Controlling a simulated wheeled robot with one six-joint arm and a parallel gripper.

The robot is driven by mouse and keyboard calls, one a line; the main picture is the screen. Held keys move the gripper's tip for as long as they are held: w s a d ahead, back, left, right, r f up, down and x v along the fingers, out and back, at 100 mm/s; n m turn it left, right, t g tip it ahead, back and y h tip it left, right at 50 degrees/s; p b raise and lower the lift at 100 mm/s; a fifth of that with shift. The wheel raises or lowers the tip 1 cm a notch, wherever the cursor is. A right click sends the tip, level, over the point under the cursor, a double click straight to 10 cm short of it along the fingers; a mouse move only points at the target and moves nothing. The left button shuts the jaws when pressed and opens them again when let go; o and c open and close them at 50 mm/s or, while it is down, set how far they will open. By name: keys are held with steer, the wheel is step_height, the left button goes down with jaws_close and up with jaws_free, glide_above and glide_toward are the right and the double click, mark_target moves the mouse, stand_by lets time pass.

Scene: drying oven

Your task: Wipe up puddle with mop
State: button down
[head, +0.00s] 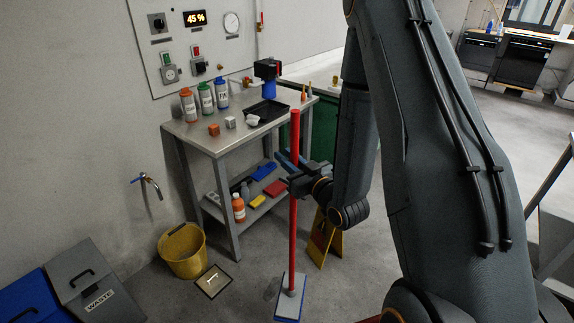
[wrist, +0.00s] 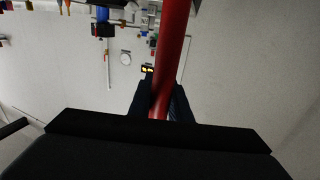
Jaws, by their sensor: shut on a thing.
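The mop (head: 294,215) has a long red handle and a flat head (head: 289,297) with a blue edge. It stands nearly upright, with its head at floor level. My gripper (head: 292,172) is shut around the handle at mid-height. In the wrist view the red handle (wrist: 172,50) passes between the dark fingers (wrist: 165,100). A darker grey patch (head: 272,289) on the floor lies just left of the mop head. It may be the puddle, but I cannot tell for sure.
A metal table (head: 222,139) with bottles stands behind the mop. Waste bins (head: 92,285) are at lower left.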

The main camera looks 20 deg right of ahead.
steer(key=w+a+f+n+g+y+b, duration=0.1)
steer(key=w+f+y+b, duration=0.4)
steer(key=w+f+b, duration=1.1)
step_height(320, 180, down, 3)
steer(key=n+g+b, duration=0.1)
steer(key=n+b, duration=0.1)
steer(key=shift+w+a+f+n+g, duration=0.15)
steer(key=shift+w+a+n+g, duration=0.05)
steer(key=shift+n+g, duration=0.1)
steer(key=shift+a, duration=0.1)
stand_by(0.7)
